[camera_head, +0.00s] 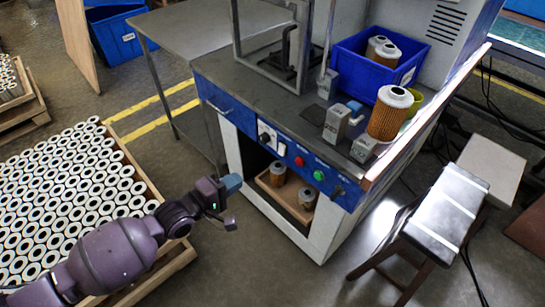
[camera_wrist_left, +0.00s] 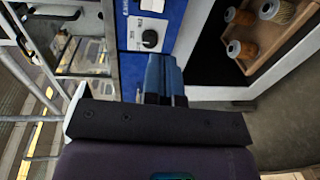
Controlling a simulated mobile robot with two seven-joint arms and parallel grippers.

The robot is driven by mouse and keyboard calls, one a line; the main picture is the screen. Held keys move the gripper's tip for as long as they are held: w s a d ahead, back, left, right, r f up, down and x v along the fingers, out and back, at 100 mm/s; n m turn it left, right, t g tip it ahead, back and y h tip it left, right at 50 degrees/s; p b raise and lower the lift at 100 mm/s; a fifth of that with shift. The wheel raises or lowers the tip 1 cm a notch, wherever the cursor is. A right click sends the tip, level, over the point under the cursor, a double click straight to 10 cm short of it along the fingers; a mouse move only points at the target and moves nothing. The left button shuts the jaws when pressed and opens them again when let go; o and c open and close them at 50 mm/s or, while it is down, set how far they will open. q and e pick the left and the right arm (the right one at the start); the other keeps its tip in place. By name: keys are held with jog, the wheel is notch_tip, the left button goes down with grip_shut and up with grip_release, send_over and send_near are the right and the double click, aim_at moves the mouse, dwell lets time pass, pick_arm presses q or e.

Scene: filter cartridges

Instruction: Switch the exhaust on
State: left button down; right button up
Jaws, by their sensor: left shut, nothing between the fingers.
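A dark rotary knob on a white plate (camera_head: 267,136) sits at the left part of the workbench's blue front panel. It also shows in the left wrist view (camera_wrist_left: 150,38), beyond my fingertips; its label is too small to read. A red button (camera_head: 299,161), a green button (camera_head: 318,175) and a dark knob (camera_head: 338,191) follow to the right on the panel. My left gripper (camera_head: 233,183) has blue fingers, is shut and empty, and is in front of and below the panel, apart from the knob. The fingers show side by side in the wrist view (camera_wrist_left: 163,77). My right gripper is out of view.
Below the panel, an open shelf holds a box (camera_head: 287,200) of filter cartridges. A blue crate (camera_head: 349,65) and a large filter (camera_head: 390,113) stand on the bench. A pallet of white cartridges (camera_head: 72,190) is at left, a stool (camera_head: 447,205) at right.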

aim_at(280, 153)
pick_arm(q)
jog(key=shift+d, duration=0.1)
jog(key=shift+b+x, duration=1.35)
jog(key=shift+x, duration=5.6)
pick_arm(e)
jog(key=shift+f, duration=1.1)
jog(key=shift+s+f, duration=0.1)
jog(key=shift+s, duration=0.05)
